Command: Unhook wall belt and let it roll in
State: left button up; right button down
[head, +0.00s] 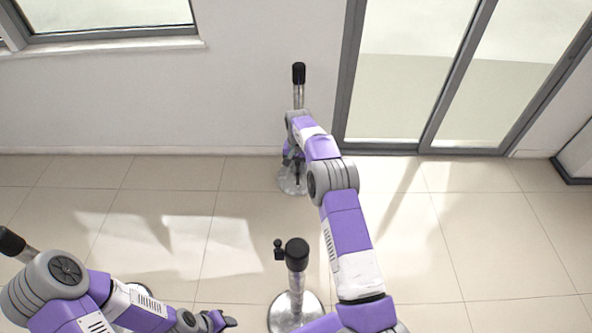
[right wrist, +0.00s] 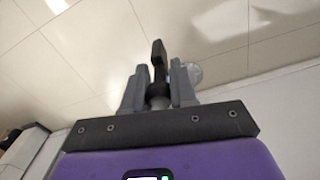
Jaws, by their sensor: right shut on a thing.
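My right gripper (head: 292,158) is low beside the far post (head: 298,75), which has a black top and stands near the wall. In the right wrist view the two grey fingers (right wrist: 158,88) are closed around a narrow black piece, the belt end (right wrist: 158,60), which sticks up beyond the fingertips. No stretched belt strip can be made out, and my right arm hides part of the far post. My left gripper (head: 222,320) is at the bottom edge, away from the posts; its jaw opening is unclear.
A near post (head: 297,252) with a small black knob on its side stands on a round metal base (head: 298,312) beside my right arm. Another black-topped post (head: 12,242) is at the left edge. A glass door (head: 440,80) is at the back right. The tiled floor at the right is clear.

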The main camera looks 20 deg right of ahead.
jog(key=shift+w+d, duration=0.1)
jog(key=shift+w, duration=0.2)
jog(key=c, duration=1.1)
grip_release()
notch_tip(320, 180, up, 8)
jog(key=shift+f, duration=0.15)
